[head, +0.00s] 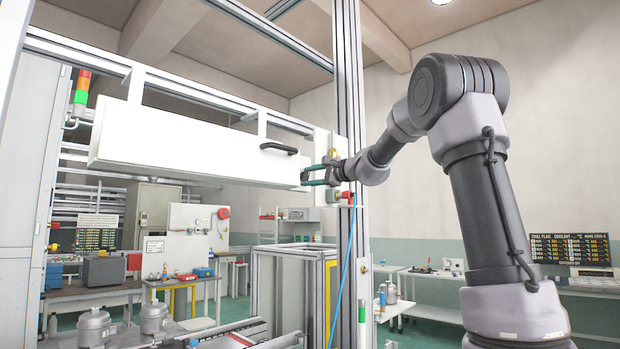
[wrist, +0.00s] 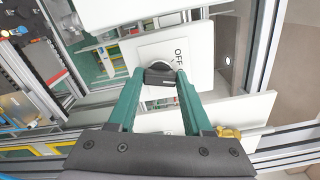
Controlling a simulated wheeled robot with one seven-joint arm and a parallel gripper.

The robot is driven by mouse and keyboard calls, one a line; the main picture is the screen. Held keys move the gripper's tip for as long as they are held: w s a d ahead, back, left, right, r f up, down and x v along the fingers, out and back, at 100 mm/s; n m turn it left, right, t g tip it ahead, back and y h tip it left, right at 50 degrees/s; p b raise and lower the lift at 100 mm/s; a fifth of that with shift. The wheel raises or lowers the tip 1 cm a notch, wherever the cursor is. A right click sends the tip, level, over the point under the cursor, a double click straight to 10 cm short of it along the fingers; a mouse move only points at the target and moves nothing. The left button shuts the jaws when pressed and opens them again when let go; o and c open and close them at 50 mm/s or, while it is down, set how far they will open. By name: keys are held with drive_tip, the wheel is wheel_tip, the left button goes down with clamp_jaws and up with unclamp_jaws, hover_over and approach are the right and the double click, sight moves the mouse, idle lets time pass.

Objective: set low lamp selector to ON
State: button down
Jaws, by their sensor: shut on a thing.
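The lamp selector is a dark knob (wrist: 160,74) on a white plate (wrist: 148,52) in the wrist view. The word OFF is printed on the plate just to the right of the knob; no ON mark is readable, and I cannot tell which way the knob points. My gripper, with green fingers (wrist: 160,82), is shut on the knob, one finger on each side. In the head view my gripper (head: 306,177) reaches left to the right end of a long white box (head: 190,145). The knob's face is hidden there.
An aluminium post (head: 350,90) stands close by my gripper, with a white panel carrying a red button (head: 346,195) and a blue cable. A black handle (head: 279,148) sticks out from the white box. Workbenches stand farther back.

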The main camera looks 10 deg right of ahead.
drive_tip(key=shift+m, duration=1.1)
drive_tip(key=shift+f, duration=0.1)
drive_tip(key=shift+c, duration=1.6)
unclamp_jaws()
drive_tip(key=shift+d, duration=0.1)
drive_tip(key=v, duration=1)
drive_tip(key=shift+s+d, duration=0.15)
drive_tip(key=shift+s, duration=0.15)
